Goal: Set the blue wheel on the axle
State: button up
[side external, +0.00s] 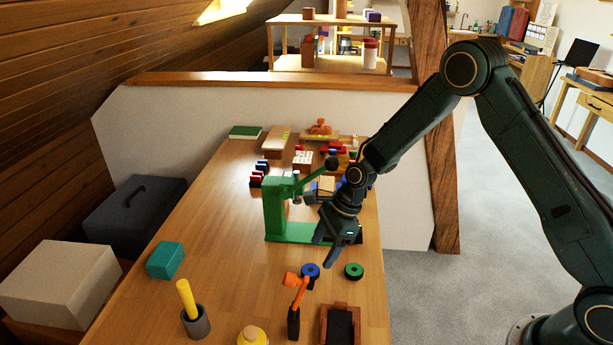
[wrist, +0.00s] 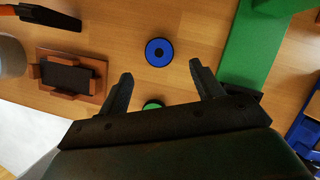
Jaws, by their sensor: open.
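The blue wheel (side external: 310,271), a flat disc with a dark centre, lies on the wooden table. In the wrist view the blue wheel (wrist: 158,52) lies just beyond the fingertips, roughly in line with the gap between them. My gripper (side external: 325,252) is open and empty, pointing down above the table behind the wheel. Its two spread fingers show in the wrist view (wrist: 161,73). A green wheel (side external: 353,271) lies to the right of the blue one; in the wrist view it is partly hidden by my gripper (wrist: 152,104).
A green lever press (side external: 274,208) stands behind the wheels, close to my gripper. A teal box (side external: 165,261) and a grey cup (side external: 197,323) are to the left.

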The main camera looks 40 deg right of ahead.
aim_at(314, 269)
jog(key=shift+a+f, duration=0.2)
jog(key=shift+f, duration=0.25)
jog(key=shift+f, duration=0.1)
jog(key=shift+x, duration=2.5)
jog(key=shift+a, duration=0.1)
jog(key=c, duration=1.1)
jog(key=shift+o, duration=0.2)
